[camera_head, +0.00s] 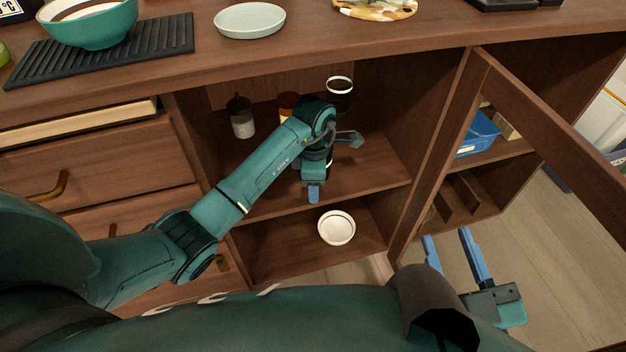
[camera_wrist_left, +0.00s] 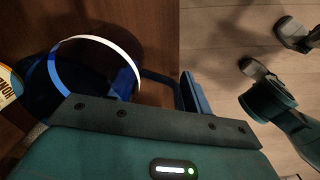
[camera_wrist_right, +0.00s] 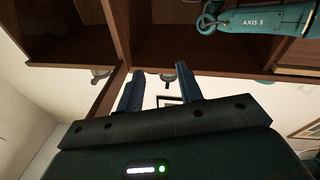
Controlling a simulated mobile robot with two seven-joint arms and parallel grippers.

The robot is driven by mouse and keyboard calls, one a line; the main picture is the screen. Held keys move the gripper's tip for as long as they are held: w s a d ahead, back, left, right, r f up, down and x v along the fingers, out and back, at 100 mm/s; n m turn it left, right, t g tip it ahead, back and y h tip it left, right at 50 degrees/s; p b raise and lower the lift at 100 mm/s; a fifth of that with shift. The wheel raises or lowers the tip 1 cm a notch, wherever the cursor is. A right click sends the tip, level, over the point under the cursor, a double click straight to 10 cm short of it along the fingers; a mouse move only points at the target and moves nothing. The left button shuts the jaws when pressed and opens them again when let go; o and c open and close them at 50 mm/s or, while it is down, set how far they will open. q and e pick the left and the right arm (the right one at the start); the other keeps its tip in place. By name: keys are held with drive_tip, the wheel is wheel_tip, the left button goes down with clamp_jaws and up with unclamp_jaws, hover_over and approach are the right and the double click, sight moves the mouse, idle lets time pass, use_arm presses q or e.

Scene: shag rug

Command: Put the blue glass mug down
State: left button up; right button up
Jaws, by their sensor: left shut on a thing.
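The blue glass mug shows in the left wrist view (camera_wrist_left: 62,78) as a dark blue vessel with a pale bright rim. My right gripper (camera_head: 453,248) is open and empty outside the cabinet.
A dark-topped jar (camera_head: 242,120) and an orange jar (camera_head: 288,102) stand at the back of the upper shelf. A white bowl (camera_head: 337,228) sits on the lower shelf. The open cabinet door (camera_head: 440,150) bounds the right side. The counter (camera_head: 330,38) overhangs above.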

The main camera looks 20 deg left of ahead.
use_arm(q)
drive_tip(key=o, duration=1.2)
drive_tip(key=shift+f, duration=0.1)
wheel_tip(320, 180, up, 3)
drive_tip(key=shift+f+p, duration=0.15)
drive_tip(key=shift+p, duration=0.5)
wheel_tip(320, 180, up, 4)
drive_tip(key=shift+r+p, duration=0.1)
drive_tip(key=shift+p, duration=0.55)
drive_tip(key=shift+r, duration=0.5)
use_arm(e)
drive_tip(key=shift+w+d+m+g+h, duration=0.1)
drive_tip(key=shift+d+m+g+h, duration=0.3)
drive_tip(key=shift+h, duration=0.3)
